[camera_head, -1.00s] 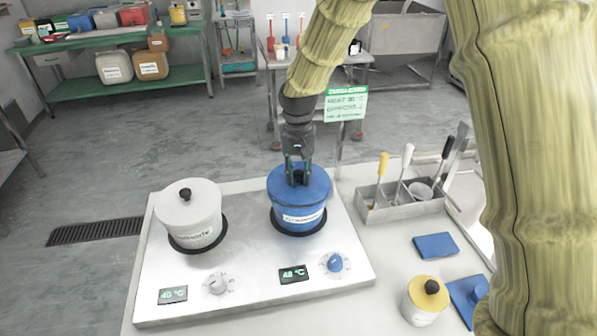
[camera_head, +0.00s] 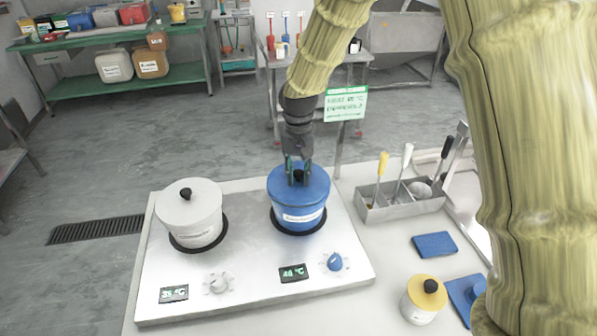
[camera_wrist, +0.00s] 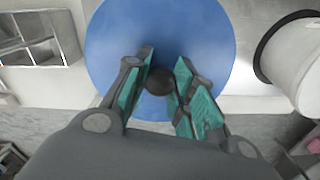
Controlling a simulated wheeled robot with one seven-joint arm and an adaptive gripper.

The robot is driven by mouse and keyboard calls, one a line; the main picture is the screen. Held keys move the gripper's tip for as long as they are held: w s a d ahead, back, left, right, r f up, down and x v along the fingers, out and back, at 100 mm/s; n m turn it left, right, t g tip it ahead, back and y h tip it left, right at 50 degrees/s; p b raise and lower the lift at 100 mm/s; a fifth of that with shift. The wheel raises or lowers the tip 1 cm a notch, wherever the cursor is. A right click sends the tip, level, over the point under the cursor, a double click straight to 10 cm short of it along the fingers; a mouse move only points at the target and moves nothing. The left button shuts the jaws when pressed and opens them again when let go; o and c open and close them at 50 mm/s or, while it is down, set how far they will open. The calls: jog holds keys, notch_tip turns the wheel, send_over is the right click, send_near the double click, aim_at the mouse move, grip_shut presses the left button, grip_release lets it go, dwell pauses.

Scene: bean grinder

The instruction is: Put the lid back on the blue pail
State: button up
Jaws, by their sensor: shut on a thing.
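The blue pail (camera_head: 302,214) stands on the right plate of the silver hotplate. Its blue lid (camera_head: 314,186) lies over the pail's mouth and looks level; whether it is fully seated I cannot tell. My gripper (camera_head: 298,176) points down from above and is shut on the lid's black knob. In the wrist view my gripper (camera_wrist: 160,85) has its green-padded fingers on either side of the dark knob (camera_wrist: 159,80), with the round blue lid (camera_wrist: 205,35) beneath. The fingers hide part of the lid.
A white lidded pail (camera_head: 190,220) stands on the left plate of the hotplate (camera_head: 240,262). A grey utensil holder (camera_head: 405,205), a blue pad (camera_head: 435,244) and a yellow-lidded jar (camera_head: 424,300) are to the right. A green sign (camera_head: 345,104) stands behind.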

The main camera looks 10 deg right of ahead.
jog(key=o, duration=1.6)
jog(key=shift+r, duration=0.1)
jog(key=shift+r+p, duration=2.95)
jog(key=shift+r, duration=0.5)
grip_shut()
